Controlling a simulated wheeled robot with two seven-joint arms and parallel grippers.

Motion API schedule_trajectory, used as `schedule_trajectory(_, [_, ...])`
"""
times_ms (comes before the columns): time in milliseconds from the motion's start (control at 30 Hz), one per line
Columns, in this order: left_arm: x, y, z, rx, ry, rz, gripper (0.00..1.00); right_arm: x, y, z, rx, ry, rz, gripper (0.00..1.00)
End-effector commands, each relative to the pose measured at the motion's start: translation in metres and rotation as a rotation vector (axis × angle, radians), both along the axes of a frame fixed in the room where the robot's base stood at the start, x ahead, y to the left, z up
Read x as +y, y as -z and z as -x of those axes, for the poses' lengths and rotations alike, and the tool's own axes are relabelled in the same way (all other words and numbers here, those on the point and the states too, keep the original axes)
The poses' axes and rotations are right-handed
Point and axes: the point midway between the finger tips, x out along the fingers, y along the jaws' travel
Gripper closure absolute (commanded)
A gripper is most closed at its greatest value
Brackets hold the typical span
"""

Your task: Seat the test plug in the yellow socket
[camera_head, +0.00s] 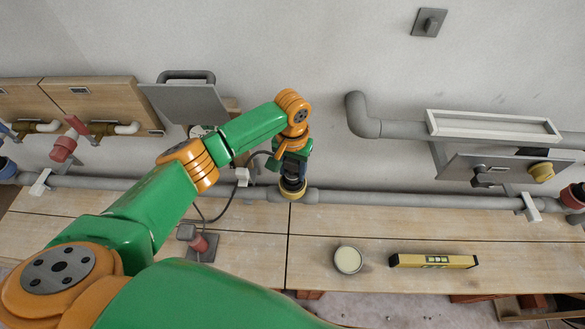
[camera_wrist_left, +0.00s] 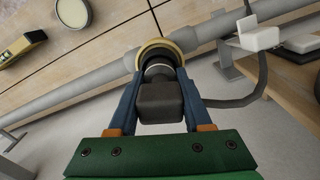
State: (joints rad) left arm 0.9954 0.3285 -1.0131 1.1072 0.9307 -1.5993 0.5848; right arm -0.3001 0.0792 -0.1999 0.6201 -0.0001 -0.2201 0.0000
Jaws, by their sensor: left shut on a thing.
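My left gripper (camera_head: 292,176) points down at the pipe along the wall. In the left wrist view my left gripper (camera_wrist_left: 160,88) has its blue fingers shut on the test plug (camera_wrist_left: 160,104), a dark grey block with a round front end. A dark cable (camera_wrist_left: 240,99) leads off to the right beside it. The yellow socket (camera_wrist_left: 163,45) is a yellow ring directly ahead of the plug; it also shows below the gripper in the head view (camera_head: 292,193). The plug's front overlaps the ring's opening; I cannot tell how deep it sits. My right gripper is not in view.
A grey pipe (camera_head: 400,198) runs along the wall behind the wooden bench (camera_head: 330,225). A round tin (camera_head: 348,260) and a yellow spirit level (camera_head: 433,260) lie on the bench. A hinged grey panel (camera_head: 185,104) stands left of the arm. The bench right of the gripper is mostly clear.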

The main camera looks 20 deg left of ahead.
Motion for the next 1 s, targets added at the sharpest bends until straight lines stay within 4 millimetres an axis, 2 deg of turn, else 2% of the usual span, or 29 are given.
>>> schedule_trajectory(400, [0.0, 0.01, 0.0, -0.001, 0.0, 0.001, 1.0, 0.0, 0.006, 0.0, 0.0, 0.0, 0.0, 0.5])
schedule_trajectory(767, [0.0, -0.003, 0.0, -0.001, 0.0, 0.001, 1.0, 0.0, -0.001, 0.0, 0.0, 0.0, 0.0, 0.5])
schedule_trajectory(1000, [0.0, -0.003, 0.0, -0.001, 0.0, 0.001, 1.0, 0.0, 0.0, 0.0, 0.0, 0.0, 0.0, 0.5])
